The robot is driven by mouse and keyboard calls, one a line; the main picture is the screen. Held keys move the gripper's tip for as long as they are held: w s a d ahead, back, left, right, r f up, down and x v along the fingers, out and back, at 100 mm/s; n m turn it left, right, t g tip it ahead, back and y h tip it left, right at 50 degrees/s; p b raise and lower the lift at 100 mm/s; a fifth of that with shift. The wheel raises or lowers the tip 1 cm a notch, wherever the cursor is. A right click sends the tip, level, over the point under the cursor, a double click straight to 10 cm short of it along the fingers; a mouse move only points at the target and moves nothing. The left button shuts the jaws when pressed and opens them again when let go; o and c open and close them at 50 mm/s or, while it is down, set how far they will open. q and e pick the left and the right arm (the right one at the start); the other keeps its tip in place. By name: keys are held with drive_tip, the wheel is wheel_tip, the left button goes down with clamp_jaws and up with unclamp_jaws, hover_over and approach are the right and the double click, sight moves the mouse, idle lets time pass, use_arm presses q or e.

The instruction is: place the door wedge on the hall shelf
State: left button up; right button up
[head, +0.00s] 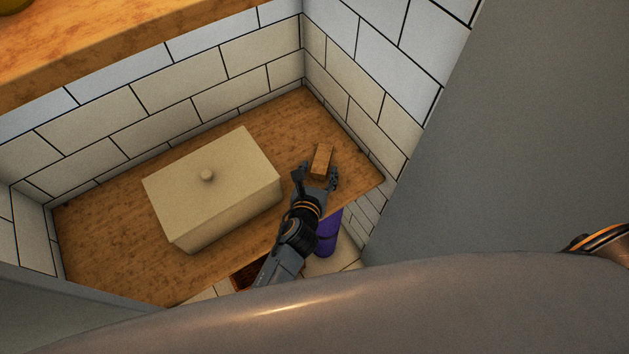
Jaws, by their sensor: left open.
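The door wedge (322,156) is a small brown wooden block on the wooden shelf (110,215), near the right tiled wall. My left gripper (316,171) is at the near end of the wedge, with one finger on each side. Its fingers are apart, and I cannot tell whether they touch the wedge. The near end of the wedge is partly hidden by the gripper. My right gripper is not in view; only a bit of my right arm shows at the right edge.
A cream lidded box (215,190) with a round knob stands left of my gripper. A purple cylinder (328,235) is below the shelf's front edge. Another wooden shelf (130,35) runs above at upper left. Tiled walls close the back and right. Bare shelf lies behind the box.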

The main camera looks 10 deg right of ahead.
use_arm(q)
drive_tip(key=p+v, duration=0.2)
drive_tip(key=v, duration=0.9)
drive_tip(key=shift+r, duration=0.1)
drive_tip(key=shift+s+a+r, duration=0.15)
drive_tip(key=shift+s+a, duration=0.05)
drive_tip(key=shift+s, duration=0.2)
